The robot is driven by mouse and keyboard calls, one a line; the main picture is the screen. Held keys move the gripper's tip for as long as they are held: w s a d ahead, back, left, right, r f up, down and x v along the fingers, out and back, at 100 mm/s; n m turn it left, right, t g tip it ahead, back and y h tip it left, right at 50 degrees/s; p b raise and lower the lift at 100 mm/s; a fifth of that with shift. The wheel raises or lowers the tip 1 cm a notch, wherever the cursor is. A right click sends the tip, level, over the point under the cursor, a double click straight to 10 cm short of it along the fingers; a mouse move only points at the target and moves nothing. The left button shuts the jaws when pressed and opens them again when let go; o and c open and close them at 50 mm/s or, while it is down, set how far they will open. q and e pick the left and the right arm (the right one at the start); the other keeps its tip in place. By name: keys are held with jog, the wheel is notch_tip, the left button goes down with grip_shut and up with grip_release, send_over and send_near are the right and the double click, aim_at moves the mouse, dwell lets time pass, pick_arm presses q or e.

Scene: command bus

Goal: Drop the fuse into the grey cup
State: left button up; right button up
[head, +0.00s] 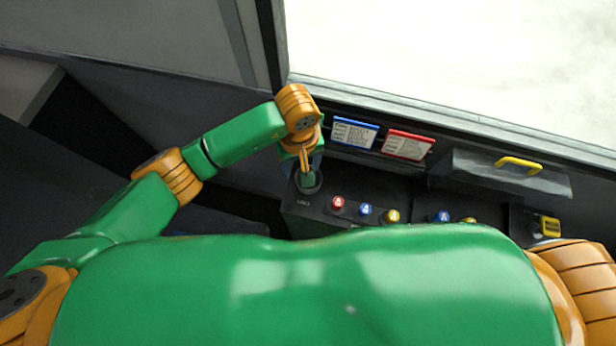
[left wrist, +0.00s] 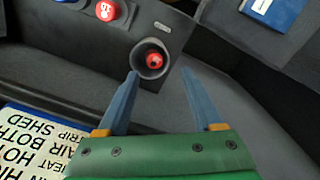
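The grey cup (head: 318,184) is round and stands at the left end of the dark console, partly behind my left gripper in the head view. In the left wrist view the grey cup (left wrist: 141,65) shows its open mouth with a red fuse (left wrist: 154,60) inside it. My left gripper (head: 307,177) is over the cup in the head view. In the left wrist view its two blue-grey fingers (left wrist: 160,73) are spread apart with nothing between them, pointing toward the cup. In the head view the fuse in the cup cannot be made out. My right gripper is not in view.
Red (head: 337,203), blue (head: 365,210) and yellow (head: 391,216) round pieces sit in a row right of the cup, with more further right. Blue-framed (head: 355,133) and red-framed (head: 407,145) cards stand behind. A grey box with a yellow handle (head: 518,163) is at the right.

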pick_arm(q)
notch_tip(320, 180, up, 7)
jog(key=b, duration=0.1)
dwell(0.3)
